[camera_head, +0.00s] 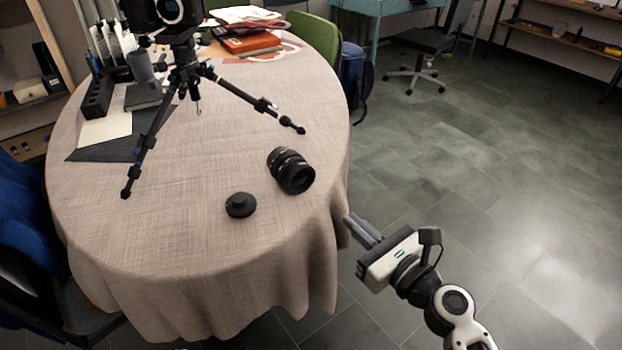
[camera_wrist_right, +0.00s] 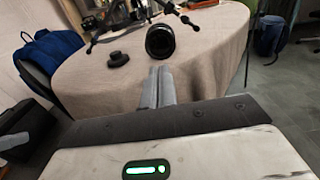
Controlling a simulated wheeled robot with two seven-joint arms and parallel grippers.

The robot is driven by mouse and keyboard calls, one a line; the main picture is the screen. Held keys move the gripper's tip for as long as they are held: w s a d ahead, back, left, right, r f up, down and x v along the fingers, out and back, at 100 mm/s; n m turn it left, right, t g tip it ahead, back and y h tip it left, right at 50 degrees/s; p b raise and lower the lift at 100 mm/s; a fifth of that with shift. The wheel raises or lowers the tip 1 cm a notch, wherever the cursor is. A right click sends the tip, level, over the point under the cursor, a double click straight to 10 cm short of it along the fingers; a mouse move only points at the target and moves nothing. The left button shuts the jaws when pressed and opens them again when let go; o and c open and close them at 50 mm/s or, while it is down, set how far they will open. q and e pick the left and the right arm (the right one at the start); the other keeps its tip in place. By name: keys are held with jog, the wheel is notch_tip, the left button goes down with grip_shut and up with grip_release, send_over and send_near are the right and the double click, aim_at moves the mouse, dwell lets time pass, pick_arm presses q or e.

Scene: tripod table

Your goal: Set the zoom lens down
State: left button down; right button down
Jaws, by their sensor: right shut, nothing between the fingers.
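The black zoom lens (camera_head: 291,171) lies on its side on the cloth-covered round table (camera_head: 190,215), near the table's right front edge. It also shows in the right wrist view (camera_wrist_right: 160,41), with its round end facing the camera. My right gripper (camera_head: 356,229) is off the table's right edge, apart from the lens, to its lower right. Its fingers are shut together and empty; they also show in the right wrist view (camera_wrist_right: 158,80). My left gripper is in neither view.
A small black round piece (camera_head: 240,205) lies left of the lens. A tripod (camera_head: 190,75) with a camera stands at the back left, one leg reaching toward the lens. Books (camera_head: 250,44) lie at the back. The table's front is bare.

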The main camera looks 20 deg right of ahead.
aim_at(301, 174)
jog(key=p+x, duration=0.1)
jog(key=x, duration=1.2)
jog(key=shift+w+a, duration=0.1)
jog(key=shift+w, duration=0.15)
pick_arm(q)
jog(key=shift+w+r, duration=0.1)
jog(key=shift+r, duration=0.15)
pick_arm(e)
jog(key=shift+w, duration=0.15)
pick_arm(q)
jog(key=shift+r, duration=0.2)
